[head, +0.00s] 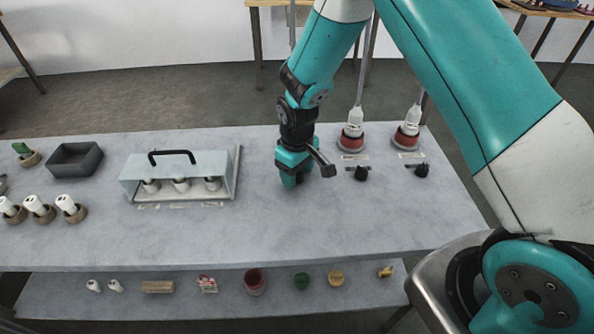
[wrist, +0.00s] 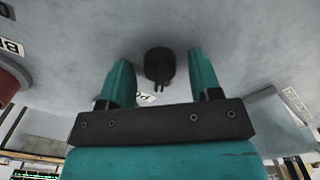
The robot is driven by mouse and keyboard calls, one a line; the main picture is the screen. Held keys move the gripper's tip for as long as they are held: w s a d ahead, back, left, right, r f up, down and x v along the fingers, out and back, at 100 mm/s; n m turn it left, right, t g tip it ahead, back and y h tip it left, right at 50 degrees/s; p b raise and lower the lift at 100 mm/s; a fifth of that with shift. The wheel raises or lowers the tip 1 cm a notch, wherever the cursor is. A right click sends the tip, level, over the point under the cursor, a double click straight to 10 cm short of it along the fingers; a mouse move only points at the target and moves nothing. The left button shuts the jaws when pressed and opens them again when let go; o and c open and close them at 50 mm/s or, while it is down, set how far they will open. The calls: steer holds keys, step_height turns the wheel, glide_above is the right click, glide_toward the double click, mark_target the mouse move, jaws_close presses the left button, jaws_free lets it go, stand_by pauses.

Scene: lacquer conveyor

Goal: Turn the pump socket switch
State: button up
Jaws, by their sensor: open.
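My gripper (head: 292,180) is low over the grey table, pointing down, left of two black switches. In the wrist view my gripper (wrist: 160,75) is open, its two teal fingers apart. A round black switch (wrist: 158,62) shows in the gap between them, with a partly hidden white label (wrist: 147,98) beside it. I cannot tell whether the fingers touch it. In the head view this switch is hidden behind my gripper. The other black switches, the nearer one (head: 362,173) and the far right one (head: 422,170), stand in front of red sockets.
Two red sockets (head: 351,143) (head: 406,140) hold white plugs with upright cables. A grey box with a black handle (head: 190,165) stands to the left. A dark tray (head: 75,160) and white-topped pieces (head: 38,207) are farther left. The table's front middle (head: 270,235) is clear.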

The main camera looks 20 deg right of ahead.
step_height(320, 180, up, 17)
steer(key=b, duration=0.1)
steer(key=shift+r, duration=0.2)
stand_by(0.6)
steer(key=s+a+r+y, duration=0.1)
steer(key=s+r, duration=0.1)
steer(key=s, duration=0.6)
steer(key=s+a+r+n+y, duration=0.1)
steer(key=s+a+r, duration=0.1)
steer(key=s, duration=0.6)
steer(key=s+a+r+y, duration=0.1)
steer(key=s+r, duration=0.3)
steer(key=s, duration=0.4)
steer(key=shift+s+a+y, duration=0.4)
steer(key=shift+y, duration=0.2)
steer(key=shift+c, duration=0.5)
